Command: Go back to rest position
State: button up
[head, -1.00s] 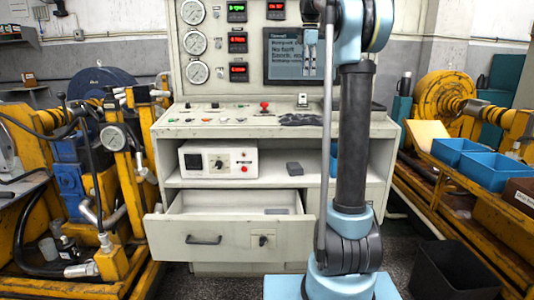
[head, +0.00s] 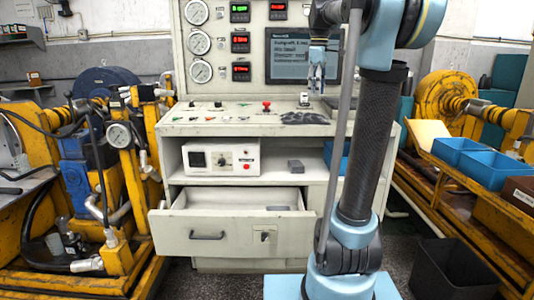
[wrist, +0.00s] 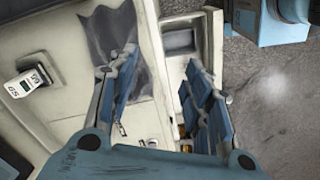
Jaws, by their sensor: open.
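My gripper (head: 316,84) points down in front of the right side of the console's screen, above the control desk. It also shows in the wrist view (wrist: 160,72), where its two blue fingers are apart with nothing between them. Below the fingers, the wrist view shows the pale desk top with a dark worn patch (wrist: 108,30), and the floor beyond its edge. My arm stands at the right of the head view, its dark link tilted slightly right, and it covers part of the console's right side.
The console's drawer (head: 225,237) stands open. Yellow machines (head: 442,100) flank both sides, with blue bins (head: 490,165) and a black bin (head: 455,267) at right.

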jog(key=s+f+m, duration=0.6)
jog(key=s+f, duration=0.9)
jog(key=f, duration=0.3)
jog(key=s+f+m+t, duration=0.1)
jog(key=s+f+m, duration=0.5)
jog(key=s+f, duration=1)
notch_tip(320, 180, down, 3)
jog(key=shift+s+d+r+m+t, duration=0.1)
jog(key=shift+s+d+m+t, duration=0.1)
jog(key=shift+m+t, duration=0.15)
jog(key=shift+w+f, duration=0.2)
jog(key=shift+w, duration=0.3)
